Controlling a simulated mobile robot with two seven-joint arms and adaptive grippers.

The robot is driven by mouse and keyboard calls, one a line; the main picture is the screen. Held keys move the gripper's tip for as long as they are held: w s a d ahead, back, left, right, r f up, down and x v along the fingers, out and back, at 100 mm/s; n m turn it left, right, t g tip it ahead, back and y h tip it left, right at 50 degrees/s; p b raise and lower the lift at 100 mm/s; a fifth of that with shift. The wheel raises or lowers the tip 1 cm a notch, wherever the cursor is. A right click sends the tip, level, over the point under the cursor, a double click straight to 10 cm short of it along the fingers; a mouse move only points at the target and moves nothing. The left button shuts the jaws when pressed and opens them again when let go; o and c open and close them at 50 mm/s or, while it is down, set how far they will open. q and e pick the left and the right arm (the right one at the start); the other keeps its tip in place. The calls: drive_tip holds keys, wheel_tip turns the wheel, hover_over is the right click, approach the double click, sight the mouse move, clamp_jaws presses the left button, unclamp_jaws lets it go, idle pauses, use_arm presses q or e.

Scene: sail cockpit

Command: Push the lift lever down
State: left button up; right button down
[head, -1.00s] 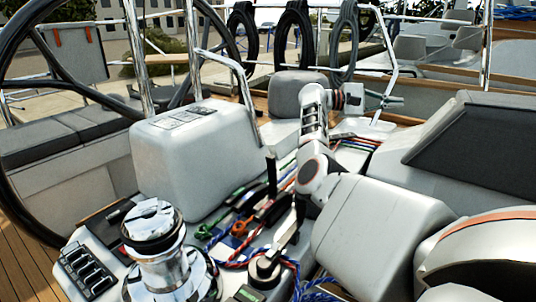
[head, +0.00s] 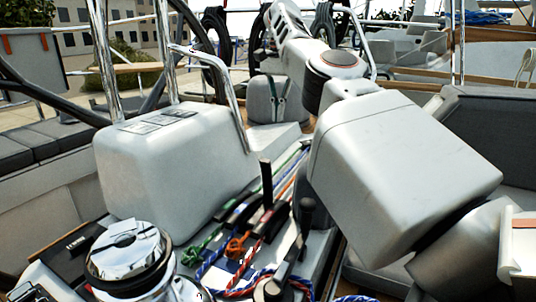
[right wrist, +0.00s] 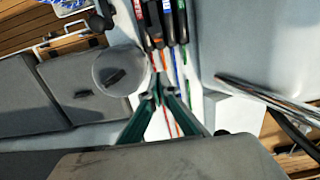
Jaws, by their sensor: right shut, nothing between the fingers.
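A bank of black rope clutches (head: 240,212) sits on the deck in the head view, with coloured ropes running through it. One black lever (head: 266,184) stands upright there; the others look folded down. I cannot read which one is the lift lever. The clutches also show at the top of the right wrist view (right wrist: 157,24), with red, blue and green labels. My right gripper (head: 279,117) points down beyond the clutches, by the far grey pod. Its dark green fingers meet at the tips in the wrist view (right wrist: 157,84), shut and empty, apart from the clutches. My left gripper is out of view.
A chrome winch (head: 128,258) stands front left. A black winch handle (head: 305,218) rises right of the clutches. A large white pedestal (head: 175,165) with a chrome rail (head: 235,100) borders the clutches on the left. Ropes (head: 240,280) lie tangled in front.

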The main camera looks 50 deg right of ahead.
drive_tip(key=shift+f, duration=0.1)
use_arm(q)
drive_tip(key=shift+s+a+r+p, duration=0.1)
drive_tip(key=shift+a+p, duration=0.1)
drive_tip(key=shift+p, duration=0.55)
use_arm(e)
drive_tip(key=s+a+f, duration=0.1)
drive_tip(key=a+f, duration=0.3)
drive_tip(key=f, duration=0.6)
drive_tip(key=shift+s+a+f, duration=0.2)
drive_tip(key=shift+f, duration=0.1)
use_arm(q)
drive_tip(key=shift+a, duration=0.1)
